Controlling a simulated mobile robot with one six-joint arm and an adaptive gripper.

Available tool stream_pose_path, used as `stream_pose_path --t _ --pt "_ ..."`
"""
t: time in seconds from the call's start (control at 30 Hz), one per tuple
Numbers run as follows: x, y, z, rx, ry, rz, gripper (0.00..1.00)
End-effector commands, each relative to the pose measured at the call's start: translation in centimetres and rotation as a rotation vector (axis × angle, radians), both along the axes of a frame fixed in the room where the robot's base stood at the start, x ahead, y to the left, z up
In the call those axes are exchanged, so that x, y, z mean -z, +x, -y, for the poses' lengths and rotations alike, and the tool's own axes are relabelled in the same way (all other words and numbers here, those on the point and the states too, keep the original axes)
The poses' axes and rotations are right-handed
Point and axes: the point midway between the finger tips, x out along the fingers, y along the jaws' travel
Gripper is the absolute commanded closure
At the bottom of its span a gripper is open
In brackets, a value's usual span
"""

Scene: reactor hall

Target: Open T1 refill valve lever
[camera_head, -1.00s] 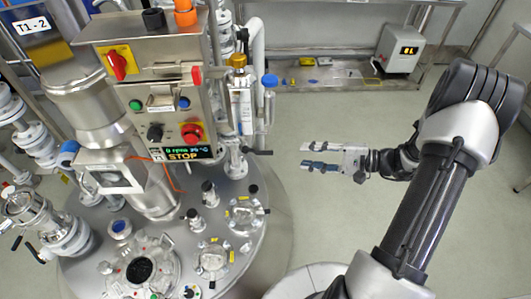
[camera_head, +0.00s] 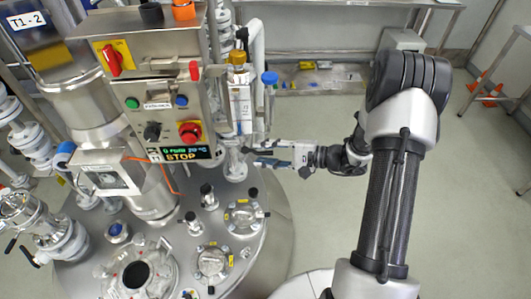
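A small white-and-metal valve (camera_head: 235,166) stands on the right rim of the vessel lid, below a labelled bottle-like unit. A short dark lever (camera_head: 247,150) points right from the valve toward my gripper; I cannot tell for certain that it is the T1 refill valve lever. My gripper (camera_head: 252,157) comes in level from the right. Its two fingers are apart, with the tips at the lever's outer end. I cannot tell whether they touch the lever or whether it lies between them.
A control box (camera_head: 160,105) with buttons and a STOP display stands left of the valve. A blue-capped pipe (camera_head: 270,95) rises just behind my gripper. Ports and fittings cover the vessel lid (camera_head: 180,265). Floor (camera_head: 310,225) is free to the right.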

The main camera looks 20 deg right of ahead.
Motion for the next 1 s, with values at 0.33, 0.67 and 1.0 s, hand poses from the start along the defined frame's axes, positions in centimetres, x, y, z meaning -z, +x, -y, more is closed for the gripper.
stream_pose_path --t 0.33,0.67,1.0 --pt "0.0 -0.02 0.05 0.0 0.0 0.0 0.84" --pt "0.04 -0.06 0.04 -0.001 -0.001 -0.001 1.0" --pt "0.09 -0.09 0.02 -0.001 -0.002 -0.002 1.0"
